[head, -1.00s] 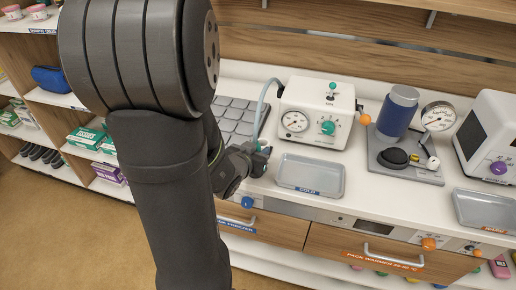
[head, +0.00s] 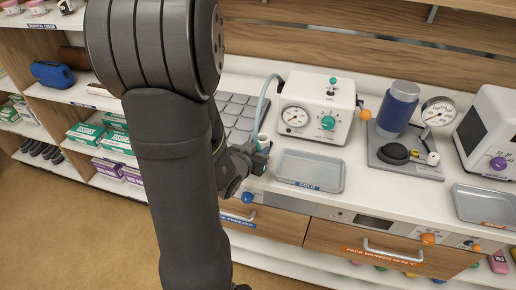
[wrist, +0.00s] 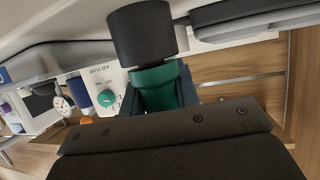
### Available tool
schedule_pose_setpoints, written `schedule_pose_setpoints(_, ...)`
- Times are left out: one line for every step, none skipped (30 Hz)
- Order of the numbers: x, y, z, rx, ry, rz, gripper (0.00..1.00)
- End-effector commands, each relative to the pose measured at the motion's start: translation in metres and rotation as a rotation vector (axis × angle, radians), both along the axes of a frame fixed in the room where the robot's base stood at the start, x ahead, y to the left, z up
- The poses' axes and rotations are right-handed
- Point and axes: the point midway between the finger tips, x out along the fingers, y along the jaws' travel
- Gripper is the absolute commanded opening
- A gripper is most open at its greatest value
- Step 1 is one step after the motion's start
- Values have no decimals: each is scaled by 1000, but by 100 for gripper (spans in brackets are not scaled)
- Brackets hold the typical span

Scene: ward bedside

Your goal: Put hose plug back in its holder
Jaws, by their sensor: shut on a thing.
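My gripper (head: 258,158) is low at the front edge of the counter, left of the grey tray, and largely hidden behind my arm. It is shut on the hose plug (head: 264,148), a small teal piece. In the wrist view the plug's teal body (wrist: 162,88) sits between the fingers, with a wide dark cylinder (wrist: 140,35) right beyond it. I cannot tell whether that cylinder is part of the plug. A pale grey-blue hose (head: 263,100) curves from the white machine (head: 318,106) down toward the gripper. I cannot make out the holder for certain.
A blue canister with a gauge (head: 397,108) stands farther right. A drawer with a blue knob (head: 247,198) is below. Shelves (head: 60,150) are at the left.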

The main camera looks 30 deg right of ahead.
Motion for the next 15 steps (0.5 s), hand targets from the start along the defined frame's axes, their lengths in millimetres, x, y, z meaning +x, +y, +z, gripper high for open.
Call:
schedule_pose_setpoints(0, 0, -1, -1, 1, 0, 7)
schedule_pose_setpoints(0, 0, -2, -1, 1, 0, 7)
schedule_pose_setpoints(0, 0, -2, -1, 1, 0, 7)
schedule_pose_setpoints(0, 0, -3, -1, 1, 0, 7)
schedule_pose_setpoints(0, 0, -3, -1, -1, 0, 30)
schedule_pose_setpoints(0, 0, -3, -1, -1, 0, 38)
schedule_pose_setpoints(0, 0, -3, -1, -1, 0, 44)
schedule_pose_setpoints(0, 0, -3, -1, -1, 0, 50)
schedule_pose_setpoints(0, 0, -3, -1, -1, 0, 54)
schedule_pose_setpoints(0, 0, -3, -1, -1, 0, 54)
schedule_pose_setpoints(0, 0, -3, -1, -1, 0, 54)
schedule_pose_setpoints(0, 0, -3, -1, -1, 0, 54)
schedule_pose_setpoints(0, 0, -3, -1, -1, 0, 54)
schedule_pose_setpoints(0, 0, -3, -1, -1, 0, 54)
schedule_pose_setpoints(0, 0, -3, 0, 0, 0, 54)
